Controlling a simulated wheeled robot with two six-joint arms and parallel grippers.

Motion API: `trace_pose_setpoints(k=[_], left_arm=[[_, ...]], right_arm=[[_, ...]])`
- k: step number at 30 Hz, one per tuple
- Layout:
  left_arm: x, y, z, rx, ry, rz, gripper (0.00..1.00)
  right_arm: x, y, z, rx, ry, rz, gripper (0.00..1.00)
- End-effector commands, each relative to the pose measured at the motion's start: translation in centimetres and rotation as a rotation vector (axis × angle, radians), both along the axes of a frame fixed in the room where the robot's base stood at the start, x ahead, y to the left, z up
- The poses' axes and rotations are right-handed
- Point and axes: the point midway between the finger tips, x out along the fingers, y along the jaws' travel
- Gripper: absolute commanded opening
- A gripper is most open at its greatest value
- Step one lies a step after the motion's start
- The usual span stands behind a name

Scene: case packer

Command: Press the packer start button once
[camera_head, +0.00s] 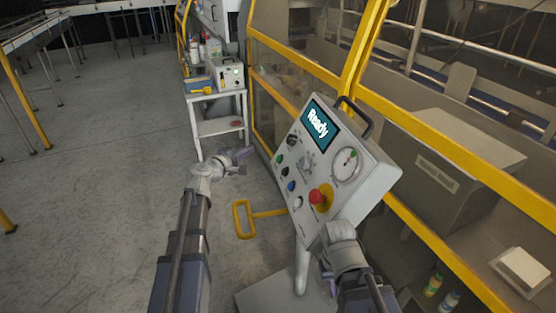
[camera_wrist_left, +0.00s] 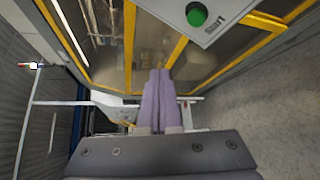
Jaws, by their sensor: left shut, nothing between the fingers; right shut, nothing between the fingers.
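The grey control panel (camera_head: 330,215) stands tilted, its screen (camera_head: 320,122) reading "Ready". A green button (camera_head: 279,159) is at its left edge; in the left wrist view it shows as a round green button (camera_wrist_left: 196,14) at the top.
The panel also carries a red mushroom button (camera_head: 318,197) on yellow, a blue button (camera_head: 291,187), a white button (camera_head: 298,202) and a gauge (camera_head: 346,164). A yellow-framed guard (camera_head: 440,132) stands behind. A white cart (camera_head: 216,105) stands farther back.

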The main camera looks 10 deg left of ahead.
Motion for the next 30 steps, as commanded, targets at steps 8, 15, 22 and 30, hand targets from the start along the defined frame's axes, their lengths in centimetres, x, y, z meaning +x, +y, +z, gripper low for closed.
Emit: trace_pose_setpoints(k=[8,15,22,30], left_arm=[[1.4,-2.9,-2.2,0.002,0.0,-0.003,0.0],[2.5,-5.1,-3.5,0.001,0.0,-0.002,0.0],[3.0,-6.1,-4.0,0.0,0.001,0.0,0.0],[3.0,-6.3,-4.1,0.0,0.0,0.0,0.0]], right_arm=[[0.0,0.0,-2.2,-0.001,0.0,0.004,0.0],[0.0,0.0,-3.5,-0.002,0.0,0.008,0.0],[0.0,0.0,-4.0,-0.002,0.0,0.009,0.0],[0.0,0.0,-4.1,-0.002,0.0,0.009,0.0]])
